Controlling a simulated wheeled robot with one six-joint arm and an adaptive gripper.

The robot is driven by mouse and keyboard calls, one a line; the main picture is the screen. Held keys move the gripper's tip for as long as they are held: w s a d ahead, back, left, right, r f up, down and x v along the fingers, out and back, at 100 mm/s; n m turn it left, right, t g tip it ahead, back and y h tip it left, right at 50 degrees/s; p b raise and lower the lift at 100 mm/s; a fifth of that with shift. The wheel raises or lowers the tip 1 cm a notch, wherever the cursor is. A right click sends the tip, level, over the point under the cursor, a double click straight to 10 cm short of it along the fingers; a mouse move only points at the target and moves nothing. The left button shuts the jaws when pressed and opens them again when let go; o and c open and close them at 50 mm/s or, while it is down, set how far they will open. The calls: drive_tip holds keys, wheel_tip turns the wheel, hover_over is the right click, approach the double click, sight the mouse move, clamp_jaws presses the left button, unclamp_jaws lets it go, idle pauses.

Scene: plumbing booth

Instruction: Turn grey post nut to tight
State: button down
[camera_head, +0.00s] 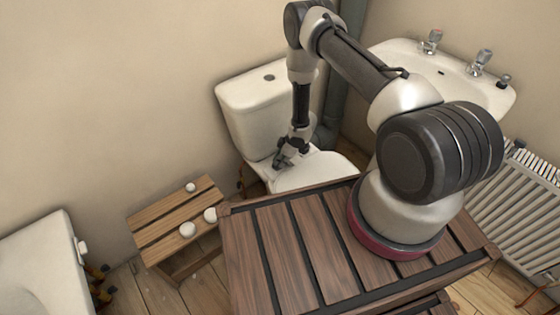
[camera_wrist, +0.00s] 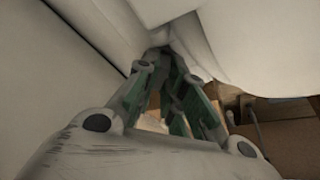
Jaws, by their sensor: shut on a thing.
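My gripper (camera_head: 284,160) reaches down at the back of the white toilet (camera_head: 320,171), between its cistern (camera_head: 268,105) and its seat. In the wrist view, the two green-padded fingers of my gripper (camera_wrist: 160,58) close in towards each other at their tips, close against white toilet surfaces. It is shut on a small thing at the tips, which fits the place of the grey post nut. The nut itself is hidden by the fingertips and shade, so I cannot see its outline or how far it is turned.
A slatted wooden stool (camera_head: 165,222) with small white round things stands left of the toilet. A washbasin (camera_head: 440,72) with taps and a radiator (camera_head: 520,205) are at the right. White toilet surfaces crowd my fingers closely.

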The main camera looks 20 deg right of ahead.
drive_tip(key=shift+s, duration=0.1)
drive_tip(key=m, duration=0.2)
drive_tip(key=m+t, duration=0.1)
drive_tip(key=shift+s+a+m+h, duration=0.15)
drive_tip(key=shift+s+m+h, duration=0.05)
drive_tip(key=shift+m+h, duration=0.2)
drive_tip(key=m, duration=0.2)
drive_tip(key=m+t+h, duration=0.1)
drive_tip(key=m, duration=0.1)
drive_tip(key=shift+s+a+m+h, duration=0.1)
drive_tip(key=shift+a+m+h, duration=0.1)
drive_tip(key=shift+m+h, duration=0.1)
drive_tip(key=m, duration=0.2)
drive_tip(key=m+h, duration=0.1)
drive_tip(key=m, duration=0.1)
drive_tip(key=shift+a+t+h, duration=0.15)
drive_tip(key=shift+t+h, duration=0.15)
drive_tip(key=shift+a+f+m+h, duration=0.1)
drive_tip(key=shift+m+h, duration=0.4)
drive_tip(key=shift+m, duration=0.85)
drive_tip(key=shift+a+m+h, duration=0.1)
drive_tip(key=shift+m+h, duration=0.4)
drive_tip(key=shift+m, duration=0.85)
drive_tip(key=c, duration=1.5)
unclamp_jaws()
